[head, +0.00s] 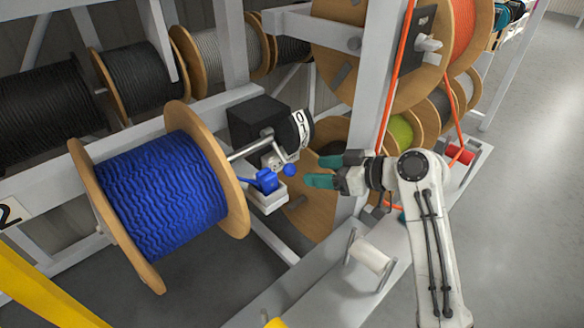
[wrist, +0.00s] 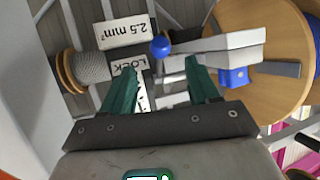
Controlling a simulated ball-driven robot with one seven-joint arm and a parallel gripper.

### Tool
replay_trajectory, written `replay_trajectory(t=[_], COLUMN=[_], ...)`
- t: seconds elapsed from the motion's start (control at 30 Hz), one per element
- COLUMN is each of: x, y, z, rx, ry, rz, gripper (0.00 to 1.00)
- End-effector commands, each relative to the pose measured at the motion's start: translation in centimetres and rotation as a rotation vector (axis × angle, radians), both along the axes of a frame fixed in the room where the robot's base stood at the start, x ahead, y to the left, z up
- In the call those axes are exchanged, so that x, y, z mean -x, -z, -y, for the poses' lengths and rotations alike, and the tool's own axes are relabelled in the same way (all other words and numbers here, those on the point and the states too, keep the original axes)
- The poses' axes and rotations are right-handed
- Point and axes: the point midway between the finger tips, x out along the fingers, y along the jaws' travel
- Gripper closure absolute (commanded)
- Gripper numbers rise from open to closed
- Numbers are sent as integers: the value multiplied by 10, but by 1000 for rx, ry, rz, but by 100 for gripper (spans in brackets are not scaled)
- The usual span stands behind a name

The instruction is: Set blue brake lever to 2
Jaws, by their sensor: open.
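A blue ball knob (head: 289,170) sits at the end of a metal arm in front of a black box (head: 258,122). A white scale plate (head: 302,130) with small black figures is on the box's right end; I cannot tell which figure the lever points to. A blue clamp-like part (head: 266,181) sits on a white block just left of the knob. My gripper (head: 316,171) is open and empty, just right of the knob, its teal fingers pointing at it. In the wrist view the knob (wrist: 160,47) shows just beyond the fingertips, between them, apart from both.
A large blue cable reel (head: 165,195) stands left of the knob. A wooden reel (head: 310,205) and a grey upright post (head: 375,105) are close behind my gripper. Open floor lies to the right.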

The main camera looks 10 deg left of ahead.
Motion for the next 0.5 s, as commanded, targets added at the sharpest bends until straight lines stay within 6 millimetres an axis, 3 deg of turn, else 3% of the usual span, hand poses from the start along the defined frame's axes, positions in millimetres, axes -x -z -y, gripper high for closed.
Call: replay_trajectory(t=[0.2, 0.5], x=[-14, -25], y=[15, 28], z=[-36, -63], rx=[1, 1], ry=[-2, -1], rz=[-3, -1], gripper=[40, 40])
